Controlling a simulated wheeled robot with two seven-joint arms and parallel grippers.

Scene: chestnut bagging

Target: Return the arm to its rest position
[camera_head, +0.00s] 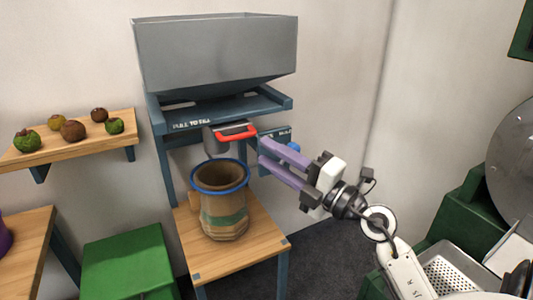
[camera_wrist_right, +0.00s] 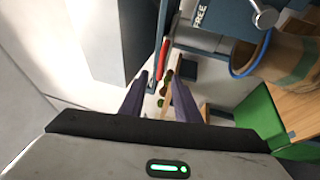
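My right gripper (camera_head: 262,151) comes in from the right in the head view, its two purple fingers apart and nothing between them. Its tips are just right of the red pull handle (camera_head: 237,133) on the hopper's spout. In the right wrist view the fingers (camera_wrist_right: 158,90) also stand apart, with the red handle (camera_wrist_right: 163,58) beyond their tips. The bag (camera_head: 225,212), brown with a blue rim and a green band, stands upright and open below the spout on a wooden stand. What is inside it is hard to make out. My left gripper is not in view.
The grey hopper (camera_head: 215,52) stands on a blue frame (camera_head: 166,160) above the bag. A wall shelf (camera_head: 75,143) with several round fruits or burrs is at left. A green box (camera_head: 128,262) stands below. A perforated metal tray (camera_head: 447,275) and green equipment are at right.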

